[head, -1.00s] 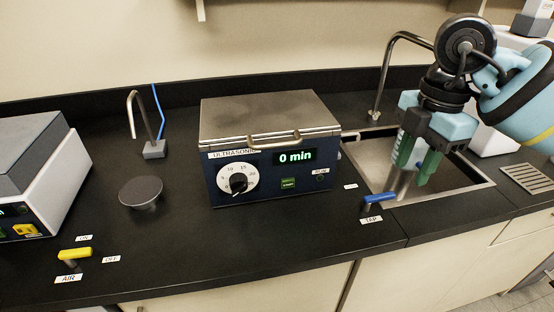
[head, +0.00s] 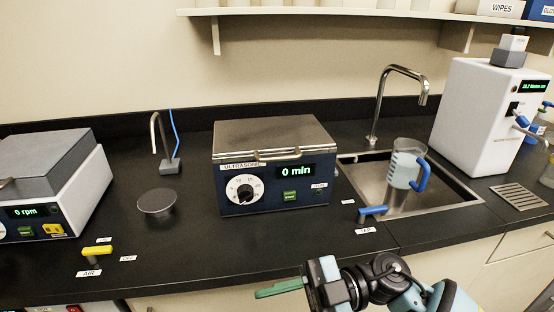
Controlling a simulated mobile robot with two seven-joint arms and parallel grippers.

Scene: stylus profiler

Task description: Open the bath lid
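The ultrasonic bath (head: 275,185) is a dark blue box in the middle of the counter, with a dial and a display reading 0 min. Its metal lid (head: 270,133) lies flat and closed on top. A bar handle (head: 278,156) runs along the lid's front edge. My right gripper (head: 280,288) is low in front of the counter edge, below the bath and apart from it, with its green fingers pointing left. Only one finger shows clearly, so its opening is unclear; nothing shows in it. My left gripper is out of view.
A clear beaker (head: 404,168) with a blue handle stands in the sink (head: 450,185) under the faucet (head: 380,100). A blue tap lever (head: 372,211) is right of the bath. A round dark plate (head: 156,201) and yellow air lever (head: 97,251) are to the left.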

